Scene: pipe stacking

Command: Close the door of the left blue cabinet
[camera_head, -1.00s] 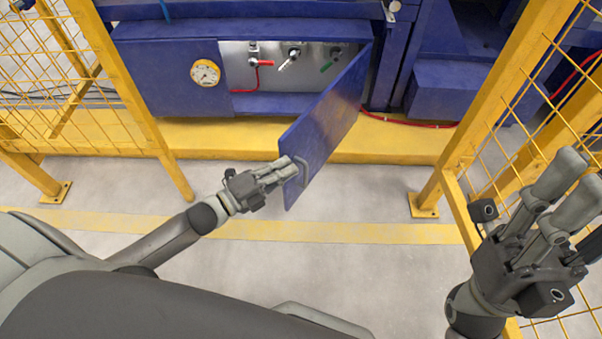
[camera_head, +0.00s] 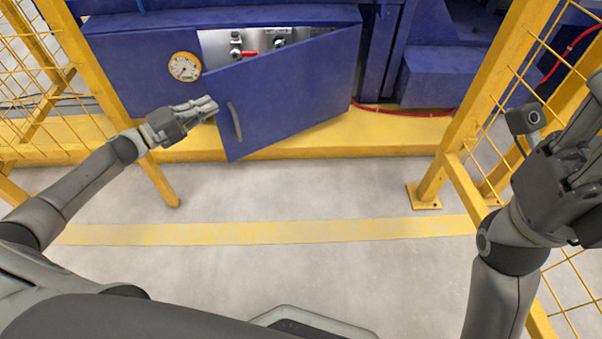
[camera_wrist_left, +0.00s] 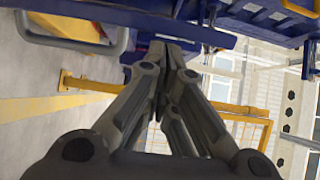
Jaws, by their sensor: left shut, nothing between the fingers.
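The blue cabinet (camera_head: 130,62) stands at the back left with its blue door (camera_head: 295,88) partly open, hinged on the right. The door has a grey handle (camera_head: 234,120) near its free left edge. My left gripper (camera_head: 213,107) is shut and empty, its fingertips at the door's free edge, left of the handle; whether they touch it I cannot tell. In the left wrist view the shut fingers (camera_wrist_left: 163,55) reach toward the blue door (camera_wrist_left: 185,32), with the handle (camera_wrist_left: 75,40) at upper left. My right gripper (camera_head: 580,140) is at the right edge, its fingertips partly out of frame.
Yellow mesh fences stand at the left (camera_head: 90,85) and right (camera_head: 455,120). A yellow step (camera_head: 390,135) runs below the cabinet. A round gauge (camera_head: 184,67) sits left of the opening, with valves (camera_head: 237,50) inside. The grey floor in front is clear.

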